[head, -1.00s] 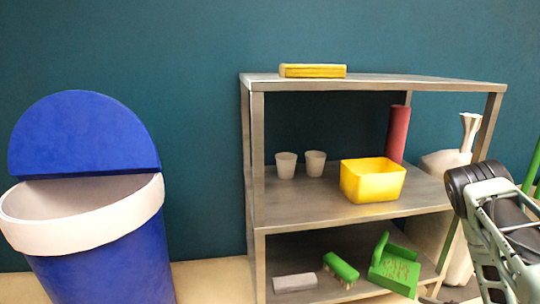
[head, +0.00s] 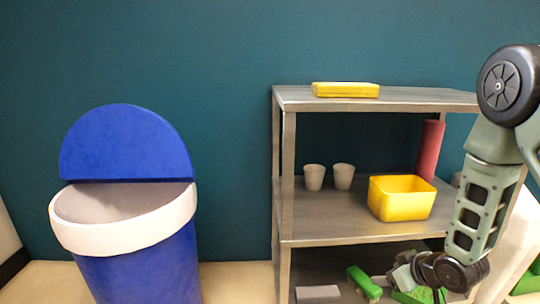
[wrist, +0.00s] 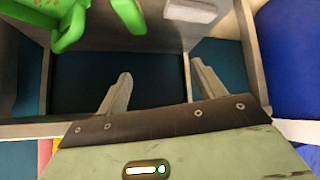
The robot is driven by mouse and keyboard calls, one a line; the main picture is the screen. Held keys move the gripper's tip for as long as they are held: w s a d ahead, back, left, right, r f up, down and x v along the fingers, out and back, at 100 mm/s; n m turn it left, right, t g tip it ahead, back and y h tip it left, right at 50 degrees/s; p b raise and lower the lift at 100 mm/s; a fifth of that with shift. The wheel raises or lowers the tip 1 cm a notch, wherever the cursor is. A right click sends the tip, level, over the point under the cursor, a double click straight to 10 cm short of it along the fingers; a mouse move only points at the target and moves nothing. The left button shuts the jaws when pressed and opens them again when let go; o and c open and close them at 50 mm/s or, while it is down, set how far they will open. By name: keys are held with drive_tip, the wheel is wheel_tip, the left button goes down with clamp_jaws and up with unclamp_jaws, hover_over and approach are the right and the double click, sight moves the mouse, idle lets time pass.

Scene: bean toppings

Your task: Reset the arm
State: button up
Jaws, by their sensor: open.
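My arm reaches in from the right in the head view. My gripper (head: 396,288) is low in front of the shelf's lower level, partly cut off by the picture's bottom edge. In the wrist view my gripper (wrist: 160,82) shows two fingers spread apart with nothing between them. The metal shelf (head: 375,99) stands in the middle right. In the wrist view the shelf is seen turned over, with a green brush (wrist: 128,14), a green dustpan (wrist: 48,18) and a grey-white block (wrist: 192,10) beyond the fingers.
A blue bin (head: 145,265) with a white rim stands left, its lid raised. The shelf holds a yellow container (head: 402,202), two cups (head: 314,178) (head: 343,176), a red cylinder (head: 430,150) and a yellow block (head: 345,90) on top. Bare floor lies between bin and shelf.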

drive_tip(key=s+a+r+g+p, duration=0.35)
drive_tip(key=s+a+r, duration=0.65)
drive_tip(key=a+r, duration=0.4)
drive_tip(key=s+a+r+n+g+h+p, duration=0.1)
drive_tip(key=s+r+g, duration=0.1)
drive_tip(key=s+r, duration=0.35)
drive_tip(key=s+a+r+g+p, duration=0.1)
drive_tip(key=s+a+r, duration=0.1)
drive_tip(key=s, duration=0.6)
drive_tip(key=s+a+r+n+g+h, duration=0.1)
drive_tip(key=s+r+g, duration=0.15)
drive_tip(key=s, duration=0.45)
wheel_tip(320, 180, up, 38)
drive_tip(key=p, duration=3.8)
drive_tip(key=shift+w+t, duration=0.25)
drive_tip(key=shift+t, duration=0.05)
drive_tip(key=shift+r, duration=0.1)
